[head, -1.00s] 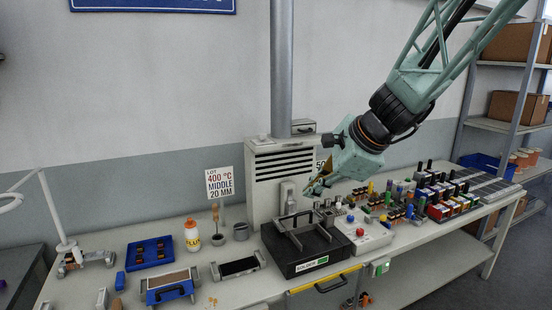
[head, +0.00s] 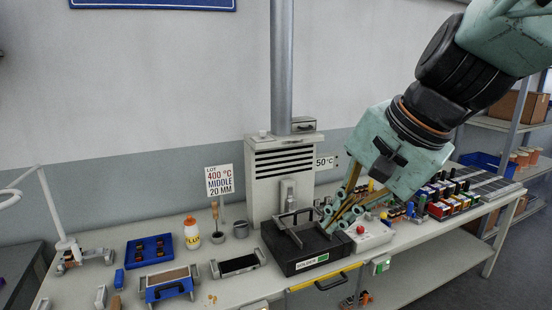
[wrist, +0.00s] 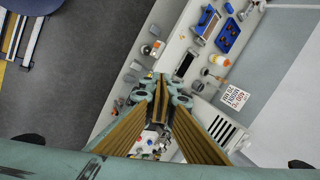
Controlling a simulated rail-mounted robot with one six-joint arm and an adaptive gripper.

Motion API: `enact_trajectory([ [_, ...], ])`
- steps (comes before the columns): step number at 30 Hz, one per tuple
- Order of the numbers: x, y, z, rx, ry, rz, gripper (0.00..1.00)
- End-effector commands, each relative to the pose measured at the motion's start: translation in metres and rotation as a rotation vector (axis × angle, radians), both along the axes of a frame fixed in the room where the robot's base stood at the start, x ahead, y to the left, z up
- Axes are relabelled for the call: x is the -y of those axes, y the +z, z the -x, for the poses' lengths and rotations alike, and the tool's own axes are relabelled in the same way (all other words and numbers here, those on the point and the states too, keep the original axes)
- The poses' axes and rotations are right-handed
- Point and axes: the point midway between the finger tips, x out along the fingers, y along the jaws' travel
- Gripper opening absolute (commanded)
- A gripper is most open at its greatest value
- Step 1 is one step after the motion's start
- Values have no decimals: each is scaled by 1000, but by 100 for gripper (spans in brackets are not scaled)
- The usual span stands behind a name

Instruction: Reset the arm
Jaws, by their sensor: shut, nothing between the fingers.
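My gripper (head: 338,214) is pale green with brass-coloured fingers. In the head view it hangs over the bench, its fingers pointing down and left, in front of the right end of the black solder box (head: 300,262). The fingers are shut with nothing between them. The wrist view also shows my gripper (wrist: 161,84), its long fingers converging above the bench. My arm comes in from the upper right. Whether the fingertips touch anything below cannot be told.
A white box with a red button (head: 368,236) sits close below my gripper. Connectors (head: 440,208) crowd the bench to the right. A blue tray (head: 149,251), a flux bottle (head: 192,233) and a lot sign (head: 219,181) stand to the left. A vented unit (head: 283,165) stands behind.

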Motion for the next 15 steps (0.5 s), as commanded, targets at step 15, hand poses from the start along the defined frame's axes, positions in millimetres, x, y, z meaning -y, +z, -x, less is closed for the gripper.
enact_trajectory([
  [15, 34, -8, 108, 52, 305, 253, 0],
])
